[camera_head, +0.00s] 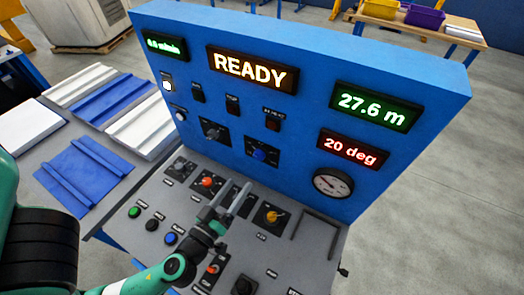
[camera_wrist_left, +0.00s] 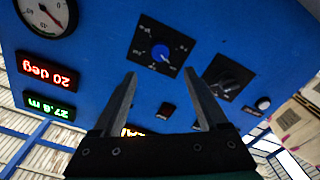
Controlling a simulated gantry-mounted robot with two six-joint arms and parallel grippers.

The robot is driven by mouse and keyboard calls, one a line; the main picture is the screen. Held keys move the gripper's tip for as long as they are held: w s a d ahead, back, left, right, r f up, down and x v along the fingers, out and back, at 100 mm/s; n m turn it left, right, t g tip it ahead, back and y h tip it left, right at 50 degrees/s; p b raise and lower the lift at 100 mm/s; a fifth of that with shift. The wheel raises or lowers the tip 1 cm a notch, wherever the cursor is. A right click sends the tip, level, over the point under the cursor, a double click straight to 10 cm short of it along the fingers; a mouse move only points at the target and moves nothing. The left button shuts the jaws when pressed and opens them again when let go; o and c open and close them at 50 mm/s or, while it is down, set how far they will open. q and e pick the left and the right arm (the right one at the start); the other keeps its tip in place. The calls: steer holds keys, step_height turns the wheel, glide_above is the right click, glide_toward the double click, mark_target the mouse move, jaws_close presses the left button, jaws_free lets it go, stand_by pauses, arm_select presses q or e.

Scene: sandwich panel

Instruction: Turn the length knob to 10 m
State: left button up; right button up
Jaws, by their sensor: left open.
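The blue panel (camera_head: 300,60) carries a green readout of 27.6 m (camera_head: 375,106); it also shows upside down in the left wrist view (camera_wrist_left: 47,106). A blue knob (camera_head: 260,154) and a black knob (camera_head: 213,131) sit on its lower face. Their labels are too small to read, so I cannot tell which knob sets length. My left gripper (camera_head: 238,187) is open and empty above the sloping console, apart from the panel. In the left wrist view the blue knob (camera_wrist_left: 160,53) appears just beyond and between the fingertips (camera_wrist_left: 160,72), with the black knob (camera_wrist_left: 228,79) to the right.
The console has a red knob (camera_head: 207,182), a yellow knob (camera_head: 271,216), a green button (camera_head: 134,212) and a bracket-like handle (camera_head: 318,225). A red 20 deg readout (camera_head: 353,149) and a round gauge (camera_head: 333,184) are at right. Blue and white panels lie on the left table.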

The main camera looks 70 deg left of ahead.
mark_target(258, 158)
arm_select(q)
steer(key=p+x, duration=0.4)
steer(key=x, duration=0.6)
steer(key=shift+w+r+p, duration=0.1)
steer(key=shift+p, duration=0.2)
steer(key=shift+w+a, duration=0.3)
jaws_close()
